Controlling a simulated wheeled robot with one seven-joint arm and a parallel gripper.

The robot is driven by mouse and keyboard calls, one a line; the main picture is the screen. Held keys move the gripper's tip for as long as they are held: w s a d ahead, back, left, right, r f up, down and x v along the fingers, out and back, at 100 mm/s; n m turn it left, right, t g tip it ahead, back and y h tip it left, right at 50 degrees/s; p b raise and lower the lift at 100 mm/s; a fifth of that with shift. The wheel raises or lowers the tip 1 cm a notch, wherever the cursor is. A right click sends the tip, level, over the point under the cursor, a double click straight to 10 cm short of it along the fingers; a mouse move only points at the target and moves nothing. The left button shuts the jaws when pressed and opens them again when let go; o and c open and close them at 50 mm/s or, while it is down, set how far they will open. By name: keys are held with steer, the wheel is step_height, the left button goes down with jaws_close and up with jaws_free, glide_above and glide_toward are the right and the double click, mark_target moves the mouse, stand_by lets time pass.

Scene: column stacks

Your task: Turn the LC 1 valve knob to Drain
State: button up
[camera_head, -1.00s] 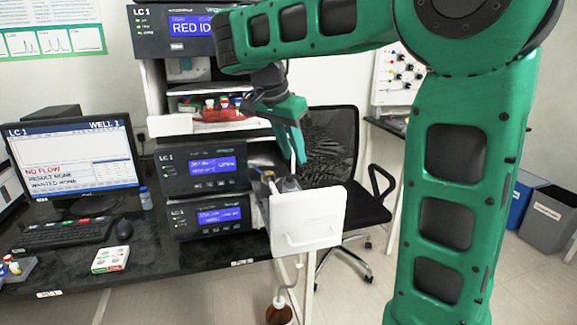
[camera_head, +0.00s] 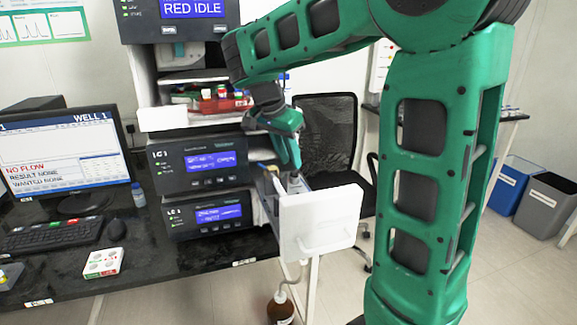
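The LC 1 stack of instrument boxes stands left of centre, with an upper LC 1 unit (camera_head: 200,165) and a lower LC 1 unit (camera_head: 208,214) with blue screens. A white-fronted drawer (camera_head: 320,222) is pulled out to the right of the stack. My gripper (camera_head: 292,168), green, points down above the drawer's open interior, beside the upper unit's right edge. I cannot tell its finger opening or whether it touches anything. The valve knob cannot be made out; the drawer front and my gripper cover much of that area.
A monitor (camera_head: 66,150) reading NO FLOW, a keyboard (camera_head: 55,234) and a white box (camera_head: 103,262) are on the black bench at left. A black chair (camera_head: 328,130) stands behind; grey and blue bins are at right.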

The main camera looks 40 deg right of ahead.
mark_target(293, 171)
steer(key=shift+x, duration=1.6)
jaws_close()
steer(key=shift+s+n+t, duration=0.2)
steer(key=shift+n+t, duration=0.2)
steer(key=shift+n, duration=1.2)
jaws_free()
steer(key=shift+y, duration=0.3)
